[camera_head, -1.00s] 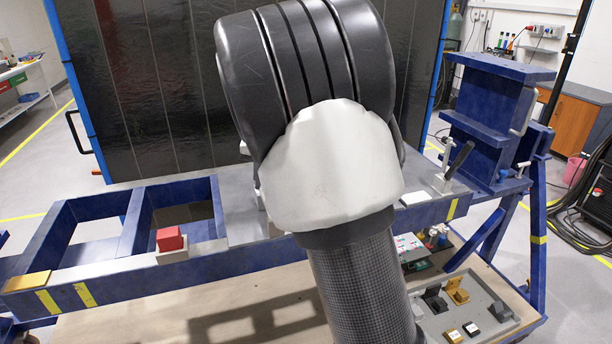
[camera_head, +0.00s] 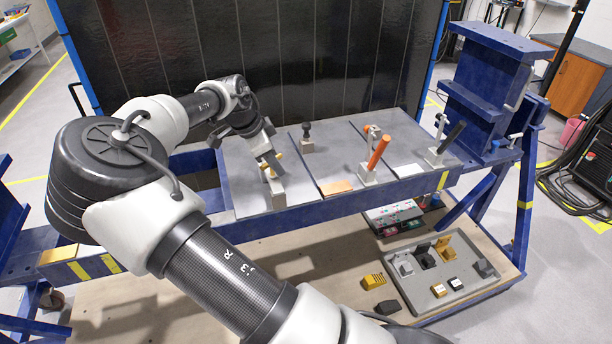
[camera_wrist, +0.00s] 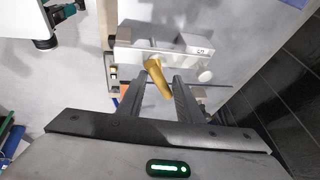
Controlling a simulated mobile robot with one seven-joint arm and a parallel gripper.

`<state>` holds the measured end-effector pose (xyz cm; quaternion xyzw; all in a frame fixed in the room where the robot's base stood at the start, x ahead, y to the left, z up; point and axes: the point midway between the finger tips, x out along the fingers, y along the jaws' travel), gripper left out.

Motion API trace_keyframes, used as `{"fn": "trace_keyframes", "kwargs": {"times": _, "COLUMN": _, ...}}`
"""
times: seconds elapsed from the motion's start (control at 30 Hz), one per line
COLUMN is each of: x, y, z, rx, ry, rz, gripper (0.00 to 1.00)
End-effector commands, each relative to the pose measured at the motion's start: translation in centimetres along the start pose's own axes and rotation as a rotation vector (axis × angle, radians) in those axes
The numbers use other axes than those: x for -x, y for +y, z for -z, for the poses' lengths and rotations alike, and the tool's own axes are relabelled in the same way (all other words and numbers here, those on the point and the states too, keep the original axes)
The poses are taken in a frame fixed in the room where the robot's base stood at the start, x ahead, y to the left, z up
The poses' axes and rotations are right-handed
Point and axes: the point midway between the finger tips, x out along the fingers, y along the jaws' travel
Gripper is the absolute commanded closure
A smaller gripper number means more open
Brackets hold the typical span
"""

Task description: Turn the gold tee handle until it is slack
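The gold tee handle (camera_wrist: 158,80) shows in the wrist view, tilted, near a pale metal fixture. My gripper (camera_wrist: 160,82) has one finger on each side of it. The fingers look apart, with a small gap beside the handle; contact cannot be made out. In the head view my gripper (camera_head: 267,160) points down at a grey clamp block (camera_head: 276,190) on the bench's left plate. There the gold handle (camera_head: 266,173) is mostly hidden by the fingers.
To the right on the blue bench stand a black-knobbed post (camera_head: 307,133), an orange-handled clamp (camera_head: 377,152) and a black-handled clamp (camera_head: 450,138). A blue upright frame (camera_head: 490,90) rises at the right end. A grey parts tray (camera_head: 430,290) lies on the lower shelf.

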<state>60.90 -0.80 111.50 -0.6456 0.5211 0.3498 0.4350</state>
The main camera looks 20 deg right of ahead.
Motion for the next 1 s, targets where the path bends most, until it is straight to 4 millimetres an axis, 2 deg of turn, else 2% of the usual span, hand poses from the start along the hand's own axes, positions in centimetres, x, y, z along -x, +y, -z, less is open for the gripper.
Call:
{"fn": "trace_keyframes", "kwargs": {"times": 0.13, "x": 0.4, "y": 0.1, "z": 0.0, "rx": -0.079, "ry": 0.018, "rz": -0.035, "gripper": 0.69}}
{"fn": "trace_keyframes", "kwargs": {"times": 0.37, "x": 3.8, "y": -0.1, "z": -0.2, "rx": -0.073, "ry": 0.012, "rz": -0.029, "gripper": 0.69}}
{"fn": "trace_keyframes", "kwargs": {"times": 1.0, "x": 16.5, "y": -0.5, "z": -0.3, "rx": -0.070, "ry": 0.011, "rz": -0.028, "gripper": 0.69}}
